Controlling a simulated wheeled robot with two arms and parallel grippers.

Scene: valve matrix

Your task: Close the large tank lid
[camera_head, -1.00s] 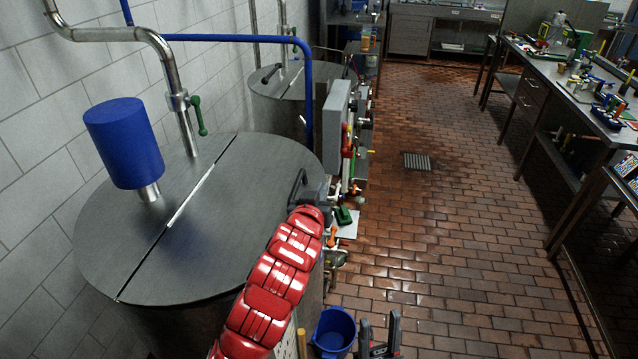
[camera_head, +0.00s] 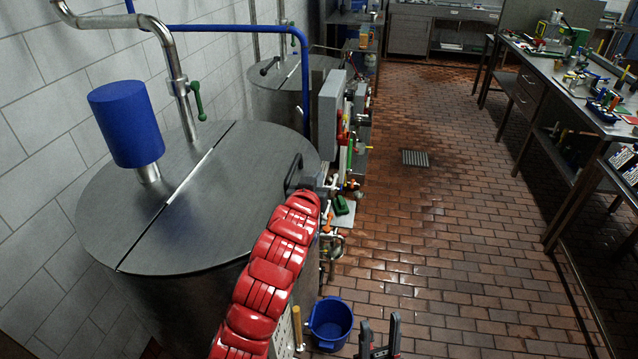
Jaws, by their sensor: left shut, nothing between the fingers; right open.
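The large tank lid (camera_head: 225,215) is the near half of the round steel tank top. It lies flat, level with the fixed half, along a straight bright seam. Its dark bar handle (camera_head: 293,172) stands at the right rim. My red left arm reaches up from the bottom, in front of the lid's right edge. My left gripper (camera_head: 323,183) is small and partly hidden at the arm's end, just right of the handle; it looks shut and empty. My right gripper (camera_head: 378,338) is open and empty at the bottom edge, above the floor.
A blue motor cylinder (camera_head: 126,124) and a steel pipe with a green valve handle (camera_head: 197,100) stand on the tank's fixed half. A smaller tank (camera_head: 290,75) is behind. A blue bucket (camera_head: 331,322) sits on the floor. The brick floor (camera_head: 440,230) is open toward the right-hand benches.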

